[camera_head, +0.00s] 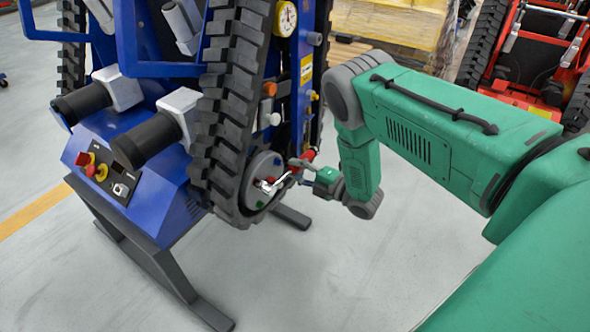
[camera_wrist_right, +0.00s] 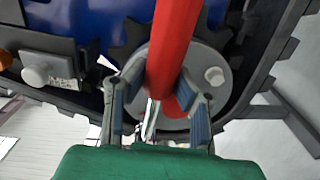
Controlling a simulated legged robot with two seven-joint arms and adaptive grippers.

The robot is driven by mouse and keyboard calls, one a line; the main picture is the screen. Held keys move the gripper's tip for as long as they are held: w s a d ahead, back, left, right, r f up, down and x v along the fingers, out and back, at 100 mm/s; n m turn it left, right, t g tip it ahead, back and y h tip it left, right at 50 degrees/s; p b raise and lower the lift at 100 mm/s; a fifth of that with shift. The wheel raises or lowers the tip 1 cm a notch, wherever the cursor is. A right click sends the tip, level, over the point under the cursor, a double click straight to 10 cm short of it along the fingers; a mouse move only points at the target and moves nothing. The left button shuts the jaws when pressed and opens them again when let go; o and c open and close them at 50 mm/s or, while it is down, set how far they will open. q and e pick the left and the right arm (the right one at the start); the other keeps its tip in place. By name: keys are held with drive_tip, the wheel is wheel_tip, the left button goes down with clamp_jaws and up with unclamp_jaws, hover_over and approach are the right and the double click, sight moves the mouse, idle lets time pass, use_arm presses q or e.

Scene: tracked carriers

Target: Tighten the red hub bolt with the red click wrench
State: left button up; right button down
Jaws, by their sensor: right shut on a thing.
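The red click wrench (camera_head: 308,156) has a red handle and a silver head (camera_head: 266,186). Its head lies at the face of the grey hub (camera_head: 258,168) at the bottom of the blue carrier's track. A small red spot, likely the red hub bolt (camera_head: 270,180), shows by the head; I cannot tell whether the head is seated on it. My right gripper (camera_head: 298,165) is shut on the wrench. In the right wrist view, the red handle (camera_wrist_right: 175,45) passes between the fingers (camera_wrist_right: 160,105) and hides the bolt. My left gripper is not in view.
The black track (camera_head: 228,105) of the blue carrier (camera_head: 140,150) rises beside the hub. An orange knob (camera_head: 269,89) and a white knob (camera_head: 271,119) stick out above it. A dark stand foot (camera_head: 292,216) lies below. The floor at lower centre is clear.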

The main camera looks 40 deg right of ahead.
drive_tip(key=shift+r+n+p, duration=1.1)
drive_tip(key=shift+r+n, duration=0.2)
drive_tip(key=shift+r, duration=0.15)
drive_tip(key=shift+a+r+n+p, duration=0.15)
drive_tip(key=shift+r+n+p, duration=0.6)
drive_tip(key=shift+r+n, duration=0.1)
drive_tip(key=shift+a+r+n+p, duration=0.15)
drive_tip(key=shift+r+n+p, duration=0.6)
drive_tip(key=shift+n, duration=0.1)
drive_tip(key=shift+s+a+r+n+p, duration=0.15)
drive_tip(key=shift+a+r+n+p, duration=0.1)
drive_tip(key=shift+r+n+p, duration=0.25)
drive_tip(key=shift+s+a+r+n+p, duration=0.1)
drive_tip(key=shift+a+r+n+p, duration=0.15)
drive_tip(key=shift+r+n+p, duration=0.25)
drive_tip(key=shift+s+a+r+n+p, duration=0.15)
drive_tip(key=shift+a+r+n+p, duration=0.25)
drive_tip(key=shift+n, duration=0.3)
drive_tip(key=shift+s+a+r+n+p, duration=0.2)
drive_tip(key=shift+a+r+n, duration=0.1)
drive_tip(key=shift+r+n, duration=0.3)
drive_tip(key=shift+f, duration=0.1)
drive_tip(key=shift+f, duration=0.1)
drive_tip(key=shift+w+d+f+m+b, duration=0.2)
drive_tip(key=shift+d+f+m+b, duration=0.1)
drive_tip(key=shift+d+f+m, duration=0.15)
drive_tip(key=shift+w+d+f+m+b, duration=0.1)
drive_tip(key=shift+d+f+m+b, duration=0.2)
drive_tip(key=shift+m, duration=0.35)
